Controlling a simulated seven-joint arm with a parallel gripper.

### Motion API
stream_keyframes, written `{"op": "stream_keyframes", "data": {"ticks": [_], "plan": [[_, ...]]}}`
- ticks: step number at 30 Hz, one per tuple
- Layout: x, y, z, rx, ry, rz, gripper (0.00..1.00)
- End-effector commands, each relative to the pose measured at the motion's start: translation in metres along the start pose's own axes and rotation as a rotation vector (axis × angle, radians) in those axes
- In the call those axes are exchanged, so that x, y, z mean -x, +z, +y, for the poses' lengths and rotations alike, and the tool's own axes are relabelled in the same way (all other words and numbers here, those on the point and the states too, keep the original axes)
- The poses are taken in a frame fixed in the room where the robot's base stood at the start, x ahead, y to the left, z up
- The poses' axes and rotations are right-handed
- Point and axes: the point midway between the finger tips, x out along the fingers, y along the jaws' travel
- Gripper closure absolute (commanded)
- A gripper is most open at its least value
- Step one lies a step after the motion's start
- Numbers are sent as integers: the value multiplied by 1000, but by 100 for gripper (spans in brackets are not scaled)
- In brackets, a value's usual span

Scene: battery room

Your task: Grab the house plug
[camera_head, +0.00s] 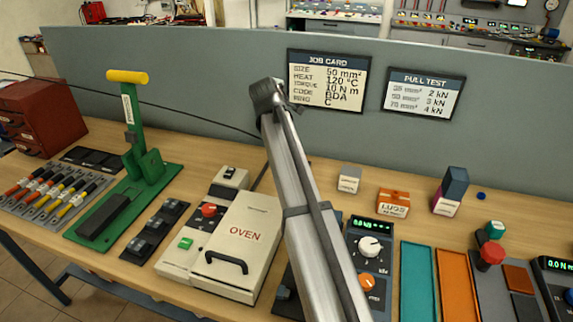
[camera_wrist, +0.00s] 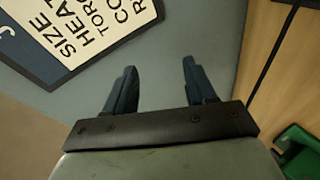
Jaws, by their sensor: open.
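I cannot pick out the house plug for certain. A small cream box (camera_head: 230,178) with a black fitting on top stands behind the oven (camera_head: 240,240), and a dark cord (camera_head: 261,178) shows beside it; whether the fitting is a plug is too small to tell. In the wrist view my gripper (camera_wrist: 160,85) is open, its two dark blue fingers apart with nothing between them. It faces the grey partition (camera_wrist: 225,40), near the job card (camera_wrist: 75,30). In the head view my arm hides part of the bench and my fingers cannot be made out.
A green lever press (camera_head: 148,165) and a row of coloured-handled tools (camera_head: 55,190) stand at left. A lugs box (camera_head: 394,202), a dial unit (camera_head: 370,250) and teal and orange trays (camera_head: 455,285) are at right. A thin dark line crosses the upper left.

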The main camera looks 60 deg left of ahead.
Motion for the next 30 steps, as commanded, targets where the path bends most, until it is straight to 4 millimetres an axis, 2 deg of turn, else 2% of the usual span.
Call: {"op": "stream_keyframes", "data": {"ticks": [1,6,10,15,21,30], "plan": [[-10,2,-3,-19,-52,-26,45],[-29,23,-27,-88,-284,-135,45],[-35,36,-47,-135,-491,-215,45],[-30,48,-67,-175,-752,-302,45],[-16,54,-78,-191,-969,-360,45],[-10,59,-88,-192,-1055,-381,45]]}}
